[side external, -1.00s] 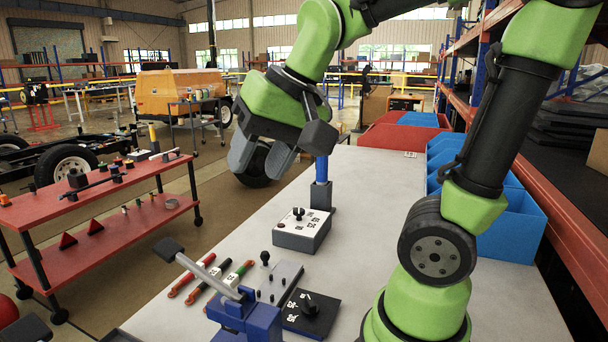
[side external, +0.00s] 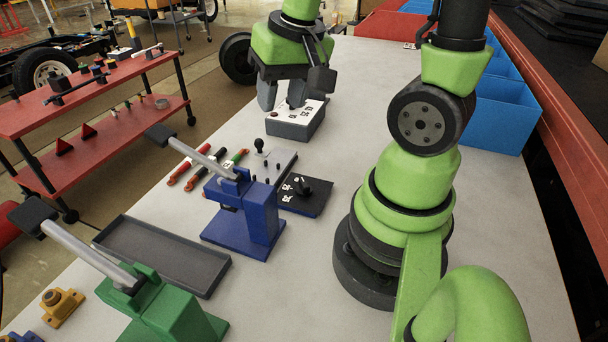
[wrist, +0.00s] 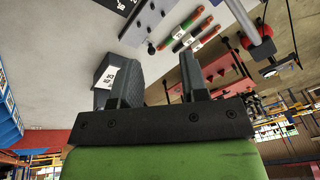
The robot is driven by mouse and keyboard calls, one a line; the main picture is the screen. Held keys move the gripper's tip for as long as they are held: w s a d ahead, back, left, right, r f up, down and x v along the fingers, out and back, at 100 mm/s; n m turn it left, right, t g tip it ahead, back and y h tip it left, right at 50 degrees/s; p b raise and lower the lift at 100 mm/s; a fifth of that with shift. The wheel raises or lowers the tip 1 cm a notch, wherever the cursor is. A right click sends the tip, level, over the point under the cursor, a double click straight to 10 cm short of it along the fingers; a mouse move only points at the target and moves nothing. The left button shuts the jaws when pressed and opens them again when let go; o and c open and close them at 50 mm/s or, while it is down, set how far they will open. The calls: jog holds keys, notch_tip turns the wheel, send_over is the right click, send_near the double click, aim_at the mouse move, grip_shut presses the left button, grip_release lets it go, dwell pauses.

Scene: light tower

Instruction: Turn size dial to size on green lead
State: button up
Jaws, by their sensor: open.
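A grey box with a white labelled top (side external: 300,118) sits on the bench; in the earlier side view it carries a black knob, now hidden by my gripper (side external: 282,98). My gripper is open, its fingers pointing down at the box's far left part; contact cannot be told. The wrist view shows part of the box (wrist: 103,76) beside the left finger. A black plate with a black knob (side external: 306,187) lies nearer my base.
A blue toggle clamp (side external: 246,215) and a green one (side external: 165,305) stand on the bench, handles raised. A grey tray (side external: 160,255) lies between them. A grey panel with a black ball knob (side external: 262,148) stands beside the leads. Blue bins (side external: 490,115) line the right.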

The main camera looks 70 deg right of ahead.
aim_at(304, 182)
jog(key=shift+s+d+f+m+g, duration=0.45)
jog(key=shift+d+f, duration=0.3)
jog(key=shift+f, duration=2.5)
jog(key=shift+s+d+f+m+g, duration=0.1)
jog(key=shift+d+f+m+g, duration=0.4)
jog(key=shift+f, duration=2.7)
jog(key=shift+s+d+f+m+g, duration=0.25)
jog(key=shift+d+f+g, duration=0.55)
jog(key=shift+f, duration=2.45)
jog(key=shift+d+t, duration=0.2)
jog(key=shift+t, duration=0.05)
grip_shut()
